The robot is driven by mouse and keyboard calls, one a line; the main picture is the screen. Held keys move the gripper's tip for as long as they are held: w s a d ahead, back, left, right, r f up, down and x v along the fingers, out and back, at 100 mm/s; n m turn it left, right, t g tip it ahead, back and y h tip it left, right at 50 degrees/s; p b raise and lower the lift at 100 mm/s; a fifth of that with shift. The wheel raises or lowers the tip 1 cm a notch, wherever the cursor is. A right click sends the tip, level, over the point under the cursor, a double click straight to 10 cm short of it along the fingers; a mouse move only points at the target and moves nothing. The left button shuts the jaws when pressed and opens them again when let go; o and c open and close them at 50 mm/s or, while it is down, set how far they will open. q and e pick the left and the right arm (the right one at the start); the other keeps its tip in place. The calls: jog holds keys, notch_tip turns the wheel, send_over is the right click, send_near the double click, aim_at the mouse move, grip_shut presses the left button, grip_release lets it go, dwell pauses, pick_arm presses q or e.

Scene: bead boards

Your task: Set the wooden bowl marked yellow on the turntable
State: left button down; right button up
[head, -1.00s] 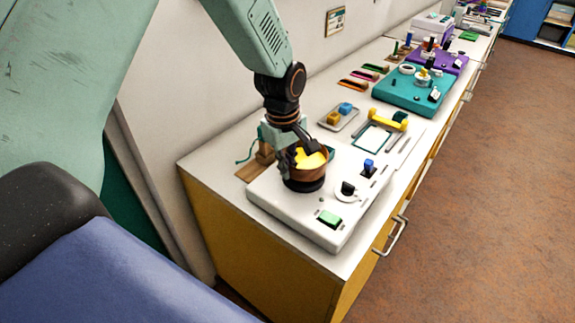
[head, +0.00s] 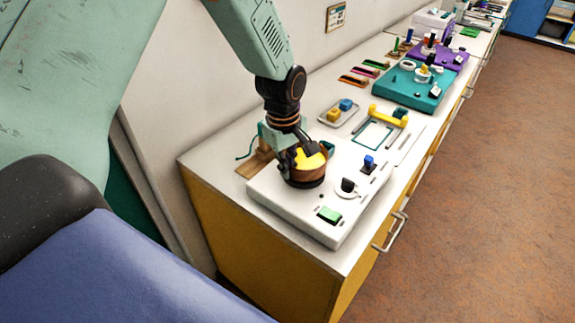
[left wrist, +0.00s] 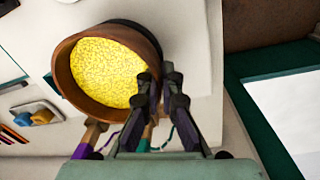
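The wooden bowl (head: 318,173) has a brown wall and a yellow inside; in the left wrist view (left wrist: 68,75) its inside is a speckled yellow disc. It sits at or just above the black round turntable (head: 300,184) on the white board; any small gap cannot be told. The turntable is mostly hidden under the bowl. My left gripper (head: 293,158) is at the bowl's near-left rim. In the left wrist view my left gripper (left wrist: 160,82) has one finger inside the bowl and one outside, pinching the wall. My right gripper is not in view.
The white board (head: 290,212) also carries a green button (head: 329,215), a black knob (head: 347,186) and a blue switch (head: 368,162). A tray (head: 340,115) and a yellow handle (head: 388,116) lie farther along the counter.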

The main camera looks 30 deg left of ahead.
pick_arm(q)
jog(key=shift+p, duration=0.3)
jog(key=c, duration=1.4)
grip_release()
jog(key=shift+c, duration=0.2)
notch_tip(320, 180, up, 7)
jog(key=p, duration=0.7)
jog(key=shift+r+p, duration=0.1)
jog(key=shift+p, duration=0.2)
